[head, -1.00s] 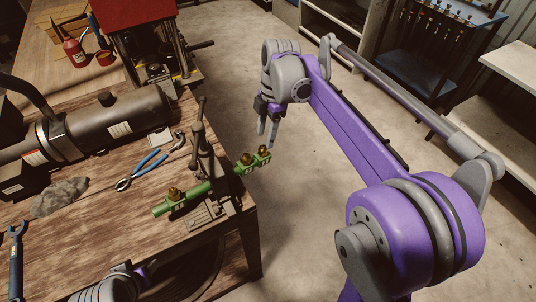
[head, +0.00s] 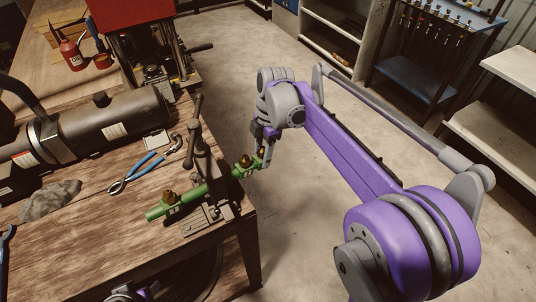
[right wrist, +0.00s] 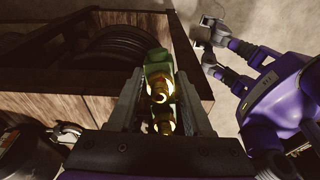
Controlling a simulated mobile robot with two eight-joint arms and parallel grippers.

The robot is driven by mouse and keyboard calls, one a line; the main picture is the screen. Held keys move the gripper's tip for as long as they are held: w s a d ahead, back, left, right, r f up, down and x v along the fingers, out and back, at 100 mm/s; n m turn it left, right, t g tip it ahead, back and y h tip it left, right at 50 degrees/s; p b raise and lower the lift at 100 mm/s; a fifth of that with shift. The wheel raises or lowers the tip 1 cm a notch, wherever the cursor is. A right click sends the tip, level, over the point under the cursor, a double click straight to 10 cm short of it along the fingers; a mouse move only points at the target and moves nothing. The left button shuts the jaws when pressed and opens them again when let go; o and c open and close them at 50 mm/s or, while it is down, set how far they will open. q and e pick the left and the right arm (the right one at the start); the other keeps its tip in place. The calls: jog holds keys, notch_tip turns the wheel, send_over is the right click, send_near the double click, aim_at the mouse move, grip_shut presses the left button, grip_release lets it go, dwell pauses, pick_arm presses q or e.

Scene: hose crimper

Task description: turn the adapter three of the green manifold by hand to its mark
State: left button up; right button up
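The green manifold (head: 190,198) is held in a vise (head: 204,165) at the table's front right corner, one end sticking out past the edge. It bears brass adapters: one on the near left part (head: 169,196) and two close together on the outer part (head: 246,161). Its numbers and marks are too small to read. My right gripper (head: 264,151) is at the outermost adapter. In the right wrist view its fingers stand on either side of a brass adapter (right wrist: 160,91), apart, with the green end block (right wrist: 157,62) beyond. Contact cannot be made out.
Blue-handled pliers (head: 136,173), a grey rag (head: 50,200) and a large dark cylinder (head: 95,128) lie on the wooden table. A red machine (head: 135,15) stands at the back. The floor right of the table is open, with shelves (head: 340,45) beyond.

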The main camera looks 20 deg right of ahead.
aim_at(263, 147)
grip_shut()
jog(key=shift+n, duration=1.4)
jog(key=o, duration=0.5)
grip_release()
jog(key=r+p, duration=0.2)
jog(key=r, duration=0.1)
jog(key=r+p, duration=0.1)
jog(key=r, duration=0.1)
jog(key=shift+w+d, duration=0.1)
jog(key=shift+d, duration=0.3)
pick_arm(q)
jog(key=r, duration=0.1)
jog(key=w+r, duration=0.1)
jog(key=r, duration=0.1)
jog(key=shift+w+r, duration=0.25)
jog(key=shift+r, duration=0.1)
